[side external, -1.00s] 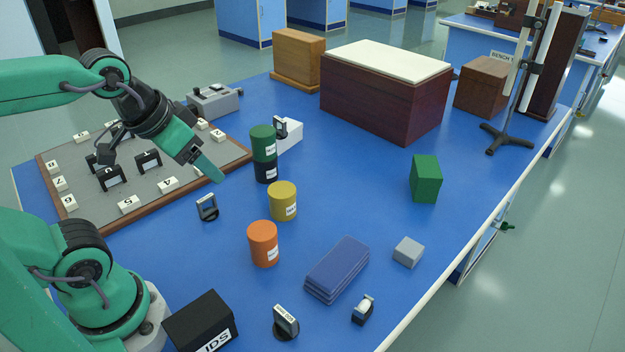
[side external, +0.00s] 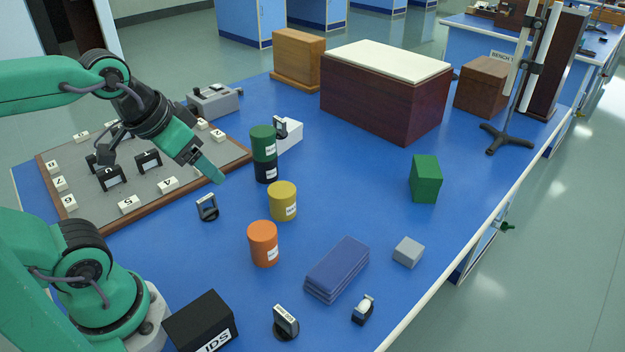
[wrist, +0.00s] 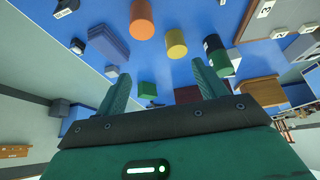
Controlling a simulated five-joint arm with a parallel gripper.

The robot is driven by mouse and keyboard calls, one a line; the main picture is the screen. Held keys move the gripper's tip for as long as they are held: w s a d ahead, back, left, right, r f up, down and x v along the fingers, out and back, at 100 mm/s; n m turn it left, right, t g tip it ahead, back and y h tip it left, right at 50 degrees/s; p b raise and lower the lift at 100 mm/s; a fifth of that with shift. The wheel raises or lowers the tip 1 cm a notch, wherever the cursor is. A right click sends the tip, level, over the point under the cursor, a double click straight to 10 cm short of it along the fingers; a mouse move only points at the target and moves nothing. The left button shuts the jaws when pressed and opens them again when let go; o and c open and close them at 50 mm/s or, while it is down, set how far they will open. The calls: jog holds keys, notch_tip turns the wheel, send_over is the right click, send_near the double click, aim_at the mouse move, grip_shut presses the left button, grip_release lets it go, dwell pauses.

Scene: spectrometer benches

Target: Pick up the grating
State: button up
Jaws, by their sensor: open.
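Several small dark-framed upright optics stand about, and I cannot tell for certain which is the grating. One with a pale label (side external: 286,322) stands at the front of the blue bench. A grey-faced one (side external: 207,207) stands in front of the board. Another (side external: 280,127) stands by a white block behind the green cylinder. More (side external: 148,161) stand on the numbered board. My gripper (side external: 213,174) is open and empty, above the board's right edge, pointing down and right. Its two green fingers show apart in the wrist view (wrist: 160,70), with nothing between them.
Green-on-black (side external: 263,143), yellow (side external: 283,201) and orange (side external: 263,243) cylinders stand mid-bench. Blue slabs (side external: 337,270), a grey block (side external: 408,252) and a green block (side external: 425,178) lie to the right. A black box (side external: 200,322) is near my base. A large brown box (side external: 385,100) stands behind.

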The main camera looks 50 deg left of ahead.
jog(key=w+a+r, duration=0.2)
jog(key=w, duration=0.3)
jog(key=w+a+r, duration=0.2)
jog(key=w, duration=0.3)
jog(key=g+y, duration=0.1)
jog(key=g, duration=0.2)
send_over(278, 120)
jog(key=s, duration=0.1)
notch_tip(278, 120, down, 15)
jog(key=shift+d+r, duration=0.1)
jog(key=shift+d, duration=0.05)
jog(key=shift+x, duration=1.3)
